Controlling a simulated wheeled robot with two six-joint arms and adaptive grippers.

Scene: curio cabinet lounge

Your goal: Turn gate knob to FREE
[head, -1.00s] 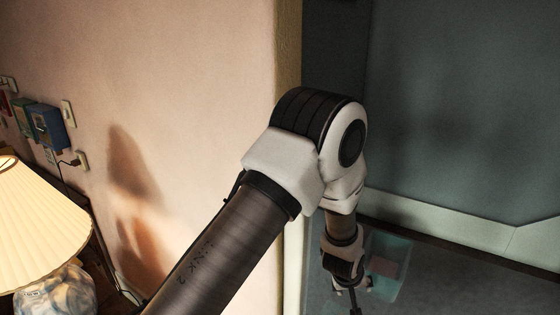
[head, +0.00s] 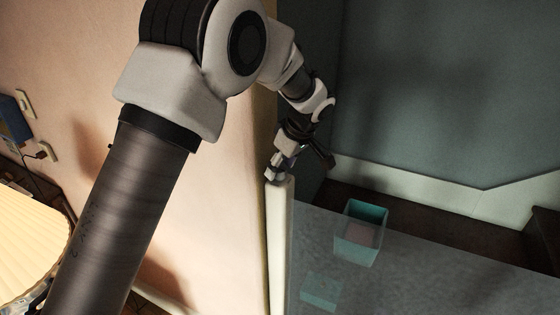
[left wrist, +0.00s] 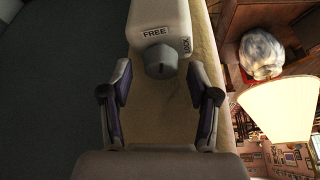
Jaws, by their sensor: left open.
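The gate knob (left wrist: 160,62) is a dark grey round knob on a pale housing (left wrist: 158,14) in the left wrist view. A FREE label (left wrist: 156,32) sits above the knob, and a second, sideways label (left wrist: 186,46), hard to read, is at its right. Which label the knob points to is unclear. My left gripper (left wrist: 159,92) is open, its two fingers apart on either side below the knob, with nothing between them. In the head view my left gripper (head: 275,172) is at the top of a white post (head: 280,240); the knob is hidden there. My right gripper is not in view.
A see-through panel (head: 430,262) extends right from the post, with a teal box (head: 368,212) showing at it. A pink wall (head: 190,200) stands left of the post. A lit lamp (head: 30,245) is at far left.

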